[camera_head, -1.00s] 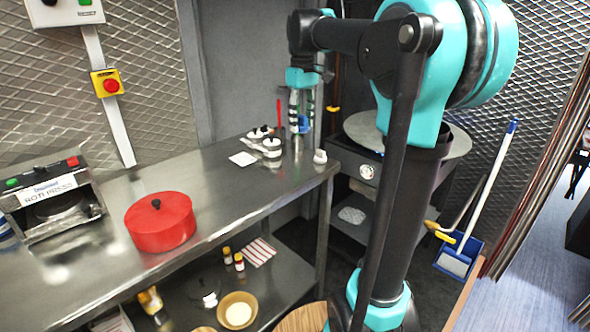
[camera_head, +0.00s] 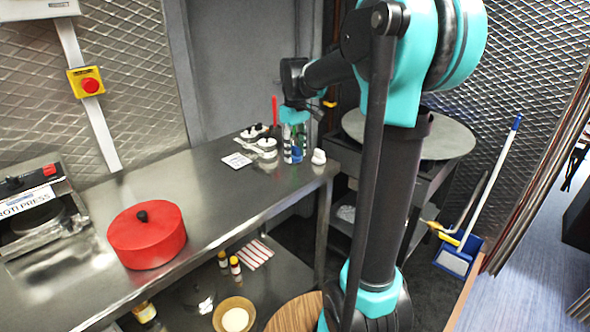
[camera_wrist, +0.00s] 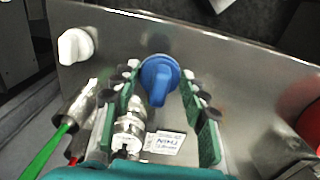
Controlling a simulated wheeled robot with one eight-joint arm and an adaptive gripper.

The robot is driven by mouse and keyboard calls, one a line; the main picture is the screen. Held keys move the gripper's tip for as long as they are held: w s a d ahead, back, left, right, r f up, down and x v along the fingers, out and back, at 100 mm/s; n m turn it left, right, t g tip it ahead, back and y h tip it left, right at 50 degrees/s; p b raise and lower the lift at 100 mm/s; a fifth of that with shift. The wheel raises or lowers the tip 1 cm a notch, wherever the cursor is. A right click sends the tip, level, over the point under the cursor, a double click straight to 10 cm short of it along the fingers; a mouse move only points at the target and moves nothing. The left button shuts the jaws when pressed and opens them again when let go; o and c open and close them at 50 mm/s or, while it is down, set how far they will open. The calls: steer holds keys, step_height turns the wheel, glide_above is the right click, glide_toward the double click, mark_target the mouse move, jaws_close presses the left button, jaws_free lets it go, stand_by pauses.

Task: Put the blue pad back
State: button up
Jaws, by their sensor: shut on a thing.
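The blue pad (camera_wrist: 160,78) is a round blue disc with a knob-like grip, seen in the wrist view between my fingertips. My gripper (camera_wrist: 160,86) is shut on its grip. In the head view my gripper (camera_head: 294,142) points down over the far right end of the steel counter (camera_head: 215,195), and a bit of blue shows between its fingers. Whether the pad touches the counter is hard to tell. A white pad-like piece (camera_head: 318,156) stands just right of my gripper, and also shows in the wrist view (camera_wrist: 75,46).
Small white-and-black pieces (camera_head: 266,147) and a white card (camera_head: 237,160) lie left of my gripper. A container with green and red handles (camera_wrist: 76,110) is close by. A red pot (camera_head: 147,238) stands farther left. The counter between is clear.

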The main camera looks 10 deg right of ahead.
mark_target(295, 147)
steer(key=shift+f, duration=3.35)
steer(key=shift+f, duration=0.1)
steer(key=o, duration=1)
step_height(295, 147, up, 12)
steer(key=shift+f, duration=0.1)
steer(key=s+d+f+m+t, duration=0.1)
steer(key=s+f+m, duration=0.1)
steer(key=s+f, duration=0.5)
steer(key=s+d+f+m+t, duration=0.1)
steer(key=s+f+m, duration=0.1)
steer(key=s+f, duration=0.5)
steer(key=s+d+f+m+t, duration=0.2)
steer(key=s+f+m, duration=0.1)
steer(key=s+f, duration=0.5)
steer(key=shift+f, duration=0.25)
